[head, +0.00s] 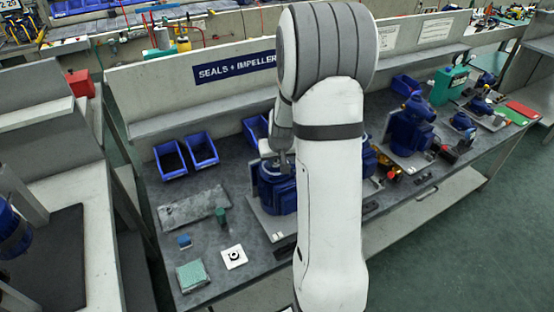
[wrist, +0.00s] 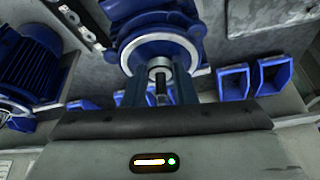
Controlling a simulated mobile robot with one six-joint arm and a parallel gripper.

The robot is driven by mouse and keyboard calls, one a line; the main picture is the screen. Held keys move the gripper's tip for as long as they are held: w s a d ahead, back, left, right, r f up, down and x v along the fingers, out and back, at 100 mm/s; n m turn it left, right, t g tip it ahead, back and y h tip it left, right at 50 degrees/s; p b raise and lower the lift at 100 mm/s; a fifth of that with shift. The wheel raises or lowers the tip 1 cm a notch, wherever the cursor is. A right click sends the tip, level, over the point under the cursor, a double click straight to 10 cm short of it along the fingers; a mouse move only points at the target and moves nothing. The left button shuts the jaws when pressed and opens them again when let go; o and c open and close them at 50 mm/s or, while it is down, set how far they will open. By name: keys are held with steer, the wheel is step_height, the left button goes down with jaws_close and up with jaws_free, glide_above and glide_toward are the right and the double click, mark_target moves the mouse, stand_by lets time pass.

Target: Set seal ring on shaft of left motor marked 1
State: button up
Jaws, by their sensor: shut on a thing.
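The blue left motor (head: 275,192) stands on a grey base plate on the bench, partly hidden by my arm; no number 1 is readable on it. In the wrist view the blue motor (wrist: 155,38) has a pale round rim facing me. My gripper (wrist: 160,88) is right in front of this face, its two fingers on either side of a small light grey ring (wrist: 160,66), which I take for the seal ring, and it is shut on it. The ring lines up with the motor's centre. A dark shaft-like part shows between the fingers; whether the ring is around the shaft I cannot tell.
Blue bins (head: 170,160) stand at the back of the bench (head: 160,205). A white square with a black ring (head: 234,257), a green sponge-like block (head: 193,276) and a grey slab (head: 193,207) lie front left. Another blue motor (head: 411,125) stands to the right.

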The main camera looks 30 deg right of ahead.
steer(key=shift+f, duration=0.15)
stand_by(0.3)
steer(key=o, duration=1.5)
step_height(320, 180, up, 9)
steer(key=p, duration=0.4)
stand_by(0.5)
stand_by(0.3)
